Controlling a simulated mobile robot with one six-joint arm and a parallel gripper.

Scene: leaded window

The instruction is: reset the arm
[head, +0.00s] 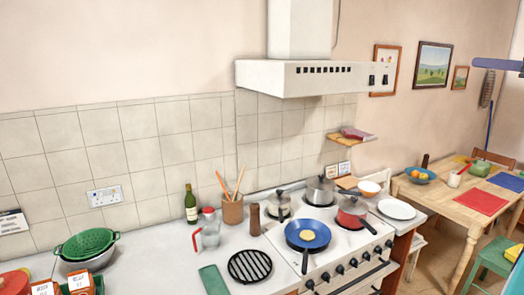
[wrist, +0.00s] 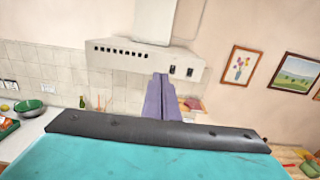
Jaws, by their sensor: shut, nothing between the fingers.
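My gripper (wrist: 161,82) shows in the middle of the wrist view as purple fingers lying together, shut with nothing between them. The dark bar and teal body of my own arm fill the bottom of that view. The fingers point toward the wall below the cooker hood (wrist: 145,60), and in the picture their tips overlap the hood's lower edge. In the head view a purple-blue piece that looks like my gripper (head: 492,63) reaches in from the upper right edge, high above the table. The rest of the arm is mostly out of that view.
The hood (head: 305,78) hangs over the stove, where a blue frying pan (head: 294,236) and several pots stand. A green colander (head: 84,243) and a bottle (head: 190,203) stand on the counter at left. A wooden table (head: 447,197) is at right. Pictures (head: 433,64) hang on the wall.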

